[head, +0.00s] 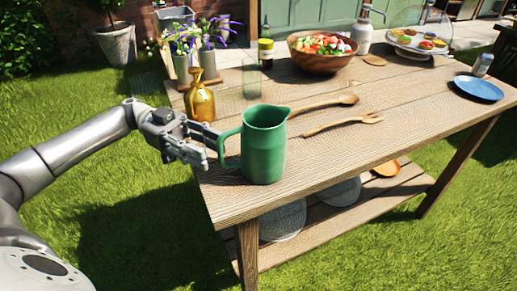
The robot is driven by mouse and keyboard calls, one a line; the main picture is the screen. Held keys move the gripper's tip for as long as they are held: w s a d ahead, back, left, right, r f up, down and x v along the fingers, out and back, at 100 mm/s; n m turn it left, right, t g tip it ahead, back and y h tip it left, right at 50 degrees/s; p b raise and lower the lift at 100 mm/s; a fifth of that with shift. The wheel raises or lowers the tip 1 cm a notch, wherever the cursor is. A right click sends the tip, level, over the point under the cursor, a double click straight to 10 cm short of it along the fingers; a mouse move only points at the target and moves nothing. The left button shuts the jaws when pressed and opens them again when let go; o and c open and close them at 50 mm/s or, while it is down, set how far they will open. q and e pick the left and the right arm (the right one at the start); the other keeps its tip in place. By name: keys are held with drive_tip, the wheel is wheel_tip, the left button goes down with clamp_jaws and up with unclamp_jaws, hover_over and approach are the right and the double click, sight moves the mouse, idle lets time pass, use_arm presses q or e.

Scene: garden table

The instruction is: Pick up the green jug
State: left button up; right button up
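The green jug (264,147) stands upright on the wooden table (355,149) near its front left corner. Its handle faces left and its spout faces right. My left gripper (208,150) comes in from the left, just beside the handle. Its fingers are apart and nothing shows between them. Whether a fingertip touches the handle I cannot tell. My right gripper is not in view.
An amber bottle (200,101) stands close behind my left gripper. A clear glass (251,78) stands behind the jug. A wooden spoon (325,105) and fork (343,123) lie right of it. A salad bowl (319,62) stands farther back. The table's front right is clear.

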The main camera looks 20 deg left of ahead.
sight(221, 160)
use_arm(q)
drive_tip(key=d, duration=0.4)
drive_tip(key=shift+s+d+r, duration=0.1)
drive_tip(key=shift+s+r, duration=0.15)
drive_tip(key=shift+s, duration=0.05)
drive_tip(key=shift+c, duration=0.2)
clamp_jaws()
drive_tip(key=shift+r, duration=0.1)
